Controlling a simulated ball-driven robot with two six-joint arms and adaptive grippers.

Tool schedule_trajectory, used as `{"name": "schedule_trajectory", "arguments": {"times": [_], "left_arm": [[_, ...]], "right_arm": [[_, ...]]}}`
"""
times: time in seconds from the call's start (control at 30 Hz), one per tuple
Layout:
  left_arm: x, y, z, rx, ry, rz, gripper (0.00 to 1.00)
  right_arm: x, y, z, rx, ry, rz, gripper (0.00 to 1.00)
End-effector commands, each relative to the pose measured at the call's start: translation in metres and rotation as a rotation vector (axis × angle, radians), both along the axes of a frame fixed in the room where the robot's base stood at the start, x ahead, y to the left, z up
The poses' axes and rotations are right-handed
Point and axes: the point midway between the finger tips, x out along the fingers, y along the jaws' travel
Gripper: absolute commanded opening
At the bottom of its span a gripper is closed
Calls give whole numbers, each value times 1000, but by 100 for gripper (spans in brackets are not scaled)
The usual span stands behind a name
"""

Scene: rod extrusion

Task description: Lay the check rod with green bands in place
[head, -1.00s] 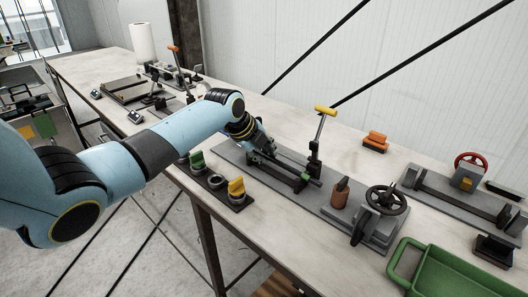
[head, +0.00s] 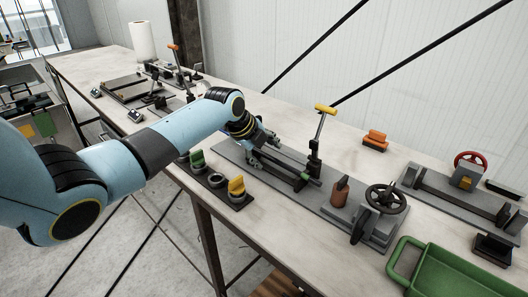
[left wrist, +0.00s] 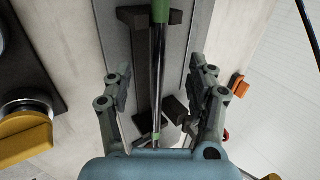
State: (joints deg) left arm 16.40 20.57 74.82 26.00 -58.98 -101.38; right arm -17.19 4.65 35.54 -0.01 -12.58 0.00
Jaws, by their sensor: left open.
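The check rod (left wrist: 158,75), shiny and dark with green bands, runs lengthwise through the left wrist view. In the head view it shows as a thin rod (head: 288,165) low over the grey fixture plate (head: 331,206), its far end near a dark support block. My left gripper (head: 263,151) is open at the rod's left end. In the left wrist view its two fingers (left wrist: 160,98) stand on either side of the rod, clear of it. Whether the rod's near end rests on a support is hard to tell. My right gripper is out of view.
A black handwheel (head: 386,199) is to the right. A rack with green and yellow pieces (head: 217,181) lies in front. A green tray (head: 440,272) is at lower right.

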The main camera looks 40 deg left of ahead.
Motion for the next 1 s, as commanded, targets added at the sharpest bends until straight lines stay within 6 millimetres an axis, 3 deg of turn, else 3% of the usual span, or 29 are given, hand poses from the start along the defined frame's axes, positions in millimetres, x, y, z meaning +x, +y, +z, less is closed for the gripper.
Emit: {"name": "schedule_trajectory", "arguments": {"times": [0.33,0.57,0.87,1.0], "left_arm": [[0,0,0,0,0,0,58],[0,0,0,0,0,0,85],[-1,0,1,0,0,0,85],[-8,2,13,2,-1,0,85]], "right_arm": [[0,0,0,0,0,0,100],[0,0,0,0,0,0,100],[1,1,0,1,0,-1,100],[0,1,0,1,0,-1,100]]}}
